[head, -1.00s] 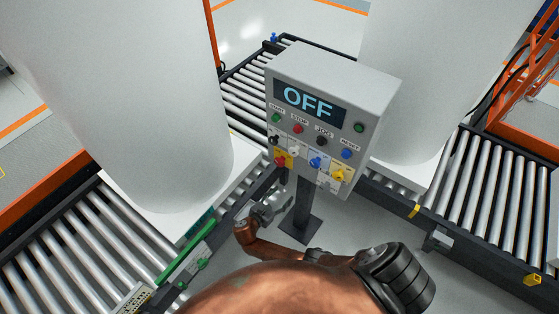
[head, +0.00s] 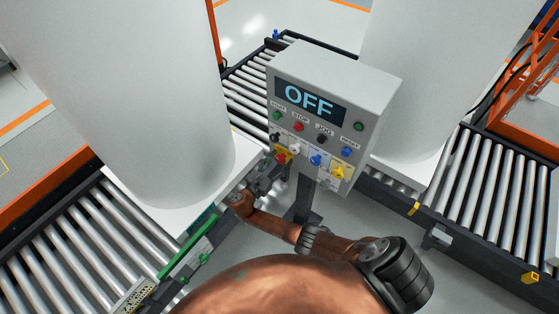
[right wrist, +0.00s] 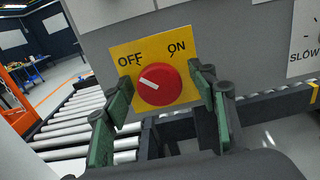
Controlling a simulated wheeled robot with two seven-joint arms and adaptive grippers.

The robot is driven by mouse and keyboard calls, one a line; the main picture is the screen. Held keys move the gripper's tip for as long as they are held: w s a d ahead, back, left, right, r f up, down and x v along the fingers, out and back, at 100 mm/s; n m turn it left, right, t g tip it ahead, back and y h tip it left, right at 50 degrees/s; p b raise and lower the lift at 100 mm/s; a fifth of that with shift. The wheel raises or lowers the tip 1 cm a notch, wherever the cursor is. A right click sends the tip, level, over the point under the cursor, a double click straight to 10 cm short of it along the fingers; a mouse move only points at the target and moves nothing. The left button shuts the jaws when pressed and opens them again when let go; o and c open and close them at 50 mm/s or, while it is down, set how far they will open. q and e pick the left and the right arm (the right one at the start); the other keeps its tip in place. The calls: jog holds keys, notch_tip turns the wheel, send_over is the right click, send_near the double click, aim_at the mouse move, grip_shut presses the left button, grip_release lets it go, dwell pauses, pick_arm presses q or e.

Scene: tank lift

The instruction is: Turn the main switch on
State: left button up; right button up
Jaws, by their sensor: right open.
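The main switch is a red round knob (right wrist: 158,86) on a yellow plate (right wrist: 185,44) marked OFF and ON. The white mark on the knob is on the side toward OFF. In the head view the knob (head: 282,158) is at the lower left of the grey control box (head: 340,72), whose display (head: 309,96) reads OFF. My right gripper (right wrist: 161,90) is open, with one green-padded finger on each side of the knob in the right wrist view. It shows no clear contact with the knob. In the head view my right gripper (head: 264,174) is just below and left of the switch. My left gripper is out of view.
Other knobs and buttons sit close by, including a blue knob (head: 316,160) and a yellow knob (head: 339,173). Large white tanks (head: 130,100) stand on both sides. Roller conveyors (head: 480,215) run around the box, which stands on a dark post (head: 304,195).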

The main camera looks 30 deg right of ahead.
jog(key=shift+c, duration=0.3)
jog(key=shift+a+f, duration=0.1)
jog(key=c, duration=1.1)
jog(key=m+b, duration=0.2)
jog(key=m, duration=0.2)
jog(key=shift+f+m, duration=0.15)
jog(key=shift+m, duration=0.25)
jog(key=m+b, duration=0.2)
jog(key=m, duration=0.2)
jog(key=shift+s+m, duration=0.1)
jog(key=shift+m, duration=0.2)
jog(key=m+b, duration=0.4)
jog(key=m, duration=0.2)
jog(key=shift+f+b, duration=0.1)
jog(key=shift+b, duration=0.25)
jog(key=shift+m+b, duration=0.9)
jog(key=shift+m, duration=0.4)
